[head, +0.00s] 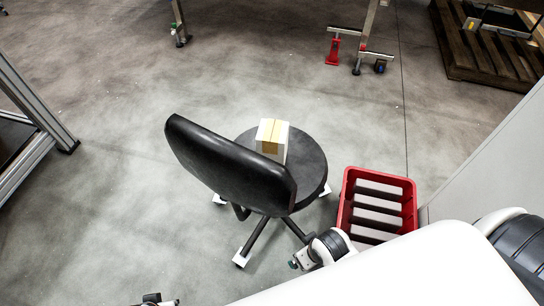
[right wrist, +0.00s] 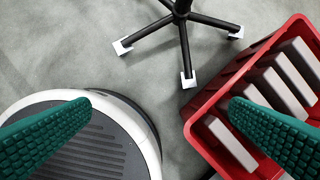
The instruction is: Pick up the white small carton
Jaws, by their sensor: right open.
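The white small carton (head: 280,151), with a tan tape strip over its top, sits on the round black seat of an office chair (head: 310,168) in the head view. My right gripper (head: 294,265) is low at the front of the chair, apart from the carton. In the right wrist view its two green fingers are spread wide with nothing between them (right wrist: 160,103). The carton is not in that view. A small part of my left gripper (head: 156,300) shows at the bottom edge of the head view, and its fingers cannot be made out.
The chair's backrest (head: 225,165) stands to the left of the carton. A red crate (head: 347,199) holding several pale slabs is right of the chair, and its wall is close to my right fingers (right wrist: 195,125). A grey panel (head: 480,150) rises at the right. Floor left of the chair is clear.

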